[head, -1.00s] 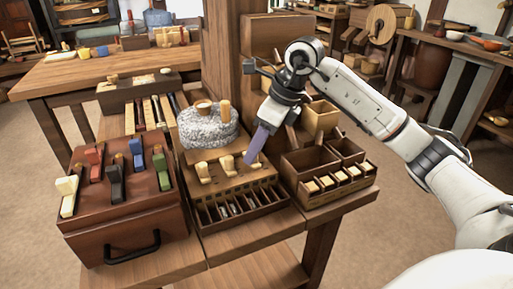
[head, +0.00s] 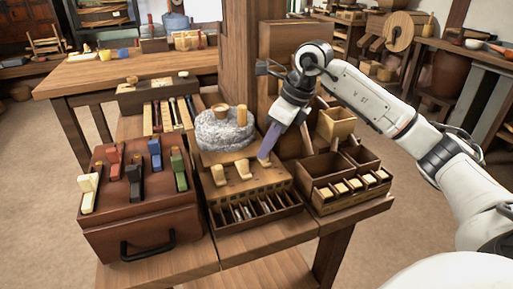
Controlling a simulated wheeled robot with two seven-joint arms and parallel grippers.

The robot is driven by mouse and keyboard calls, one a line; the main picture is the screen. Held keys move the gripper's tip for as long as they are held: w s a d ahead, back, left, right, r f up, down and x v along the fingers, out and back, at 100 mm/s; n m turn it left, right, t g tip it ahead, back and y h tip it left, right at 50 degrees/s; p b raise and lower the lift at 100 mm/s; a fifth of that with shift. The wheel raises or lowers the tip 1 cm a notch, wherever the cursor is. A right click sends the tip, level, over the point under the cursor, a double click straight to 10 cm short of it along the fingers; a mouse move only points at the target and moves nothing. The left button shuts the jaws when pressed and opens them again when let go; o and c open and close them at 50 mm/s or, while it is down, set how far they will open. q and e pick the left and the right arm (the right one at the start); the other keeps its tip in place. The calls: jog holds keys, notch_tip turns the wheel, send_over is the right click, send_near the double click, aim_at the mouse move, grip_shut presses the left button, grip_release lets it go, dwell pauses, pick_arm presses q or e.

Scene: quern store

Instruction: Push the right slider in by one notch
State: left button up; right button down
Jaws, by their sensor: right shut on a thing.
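A wooden box (head: 250,183) with a stepped, slotted front holds pale wooden sliders on its top. The left slider (head: 219,174) and the middle slider (head: 244,168) show clearly. The right slider (head: 265,162) is mostly hidden behind a purple bar (head: 269,143). My right gripper (head: 280,120) is shut on the upper part of this bar, which slants down to the left. Its lower end is at the right slider; I cannot tell whether they touch. My left gripper is not in view.
A grey stone quern (head: 223,131) stands right behind the sliders. A brown case (head: 140,215) with several coloured handles is to the left, a divided wooden tray (head: 350,197) to the right. A wooden post (head: 238,50) rises behind.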

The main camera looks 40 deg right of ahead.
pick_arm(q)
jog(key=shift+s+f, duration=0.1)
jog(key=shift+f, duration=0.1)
pick_arm(e)
jog(key=shift+w+d+r, duration=0.1)
jog(key=shift+w, duration=0.05)
jog(key=c, duration=1.6)
grip_release()
jog(key=shift+w, duration=0.1)
jog(key=shift+c, duration=0.2)
